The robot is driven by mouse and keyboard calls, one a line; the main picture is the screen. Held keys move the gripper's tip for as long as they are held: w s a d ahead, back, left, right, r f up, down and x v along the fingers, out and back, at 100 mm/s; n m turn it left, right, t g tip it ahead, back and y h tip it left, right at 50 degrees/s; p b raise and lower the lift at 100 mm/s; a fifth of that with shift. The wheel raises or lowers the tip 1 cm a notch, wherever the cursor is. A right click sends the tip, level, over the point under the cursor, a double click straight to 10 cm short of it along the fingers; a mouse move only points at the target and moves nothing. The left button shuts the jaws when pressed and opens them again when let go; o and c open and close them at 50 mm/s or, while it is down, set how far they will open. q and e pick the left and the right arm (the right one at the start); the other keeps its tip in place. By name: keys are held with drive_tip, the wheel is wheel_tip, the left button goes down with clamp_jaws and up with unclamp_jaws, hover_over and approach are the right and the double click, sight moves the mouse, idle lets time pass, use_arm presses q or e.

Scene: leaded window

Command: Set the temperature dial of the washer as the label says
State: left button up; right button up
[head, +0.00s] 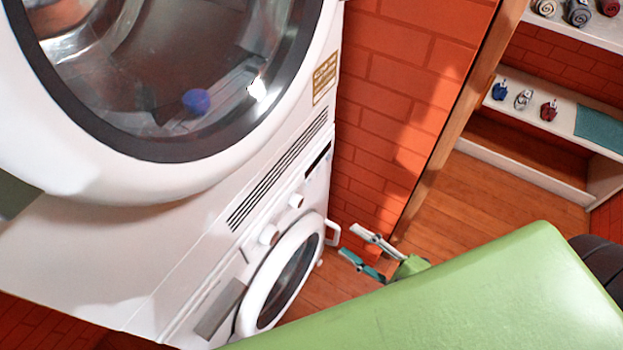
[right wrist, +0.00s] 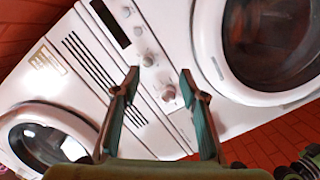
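Two white front-loading machines stand stacked. The lower one has a control panel with a round dial (head: 268,235) and another dial (head: 296,200). In the right wrist view, a dial (right wrist: 168,92) shows between and beyond my fingertips, with a second dial (right wrist: 148,60) near it. I cannot tell which is the temperature dial. A gold-edged label (head: 325,78) is on the upper machine and also shows in the right wrist view (right wrist: 47,60); its text is too small to read. My right gripper (head: 350,241) is open and empty, right of the lower machine. My left gripper is not in view.
A blue ball (head: 196,101) shows behind the upper door glass. An orange brick wall (head: 385,110) stands behind. Shelves with small objects (head: 550,110) are at the right.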

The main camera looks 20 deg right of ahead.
sight(300, 204)
drive_tip(key=shift+n+y, duration=0.5)
drive_tip(key=shift+y, duration=0.1)
drive_tip(key=w+a+r+b, duration=0.1)
drive_tip(key=w+a, duration=0.1)
drive_tip(key=w, duration=0.1)
drive_tip(key=w+a+r+b, duration=0.1)
drive_tip(key=w+a, duration=0.2)
drive_tip(key=w, duration=0.1)
drive_tip(key=w+a+r+b, duration=0.1)
drive_tip(key=w+a, duration=0.2)
drive_tip(key=w, duration=0.1)
drive_tip(key=shift+r, duration=0.1)
drive_tip(key=shift+w+a+b, duration=0.15)
drive_tip(key=shift+w+b, duration=0.2)
drive_tip(key=shift+w, duration=0.05)
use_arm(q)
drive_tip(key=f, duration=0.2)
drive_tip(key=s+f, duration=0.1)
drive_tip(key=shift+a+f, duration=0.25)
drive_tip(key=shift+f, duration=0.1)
use_arm(e)
drive_tip(key=c, duration=1.1)
